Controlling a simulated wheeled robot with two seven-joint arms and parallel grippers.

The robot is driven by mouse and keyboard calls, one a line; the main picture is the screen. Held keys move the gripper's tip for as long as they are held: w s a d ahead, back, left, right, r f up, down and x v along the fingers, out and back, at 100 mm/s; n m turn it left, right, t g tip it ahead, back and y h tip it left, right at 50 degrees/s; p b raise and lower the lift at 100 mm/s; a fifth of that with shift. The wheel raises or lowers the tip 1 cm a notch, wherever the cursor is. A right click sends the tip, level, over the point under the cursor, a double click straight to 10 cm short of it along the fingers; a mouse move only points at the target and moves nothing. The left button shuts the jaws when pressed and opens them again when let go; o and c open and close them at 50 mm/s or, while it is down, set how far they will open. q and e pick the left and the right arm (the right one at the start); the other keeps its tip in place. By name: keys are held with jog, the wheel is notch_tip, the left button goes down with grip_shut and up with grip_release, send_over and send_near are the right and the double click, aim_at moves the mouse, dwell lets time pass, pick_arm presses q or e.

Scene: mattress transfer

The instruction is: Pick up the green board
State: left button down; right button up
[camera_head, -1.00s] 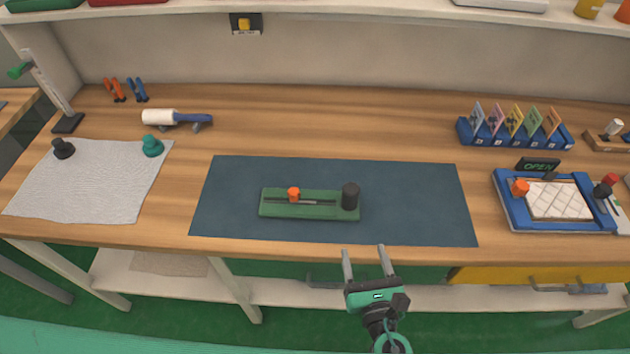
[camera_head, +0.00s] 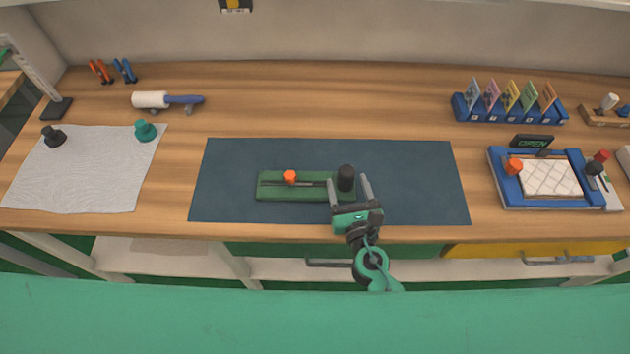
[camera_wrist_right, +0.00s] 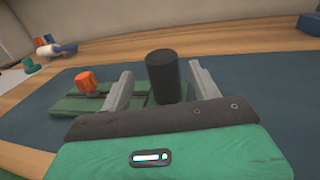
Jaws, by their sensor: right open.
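The green board (camera_head: 273,190) lies flat on the dark blue mat (camera_head: 415,185) in the middle of the workbench. It carries an orange knob (camera_head: 290,177) on a slot toward its left and an upright black cylinder (camera_head: 346,177) at its right end. My right gripper (camera_head: 350,181) is open, with its fingers reaching over the right end of the board. In the right wrist view the black cylinder (camera_wrist_right: 163,76) stands between the open fingers, with clear gaps beside it. The orange knob (camera_wrist_right: 86,82) is outside the left finger. My left gripper is not in view.
A blue tray (camera_head: 497,186) with a quilted white pad stands at the right, below a blue card rack (camera_head: 510,114). A grey cloth (camera_head: 80,175) with two knobs lies at the left. A white roller (camera_head: 152,100) rests behind it. The mat is otherwise clear.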

jog(key=w, duration=0.3)
jog(key=w+p, duration=0.1)
jog(key=w, duration=0.1)
jog(key=shift+a, duration=0.25)
jog(key=shift+c, duration=0.2)
jog(key=c, duration=1.3)
jog(key=shift+r, duration=0.1)
notch_tip(320, 180, up, 12)
jog(key=p, duration=1)
notch_tip(320, 180, up, 8)
jog(key=p, duration=0.4)
send_over(345, 169)
jog(key=shift+w+d, duration=0.1)
jog(key=shift+w, duration=0.3)
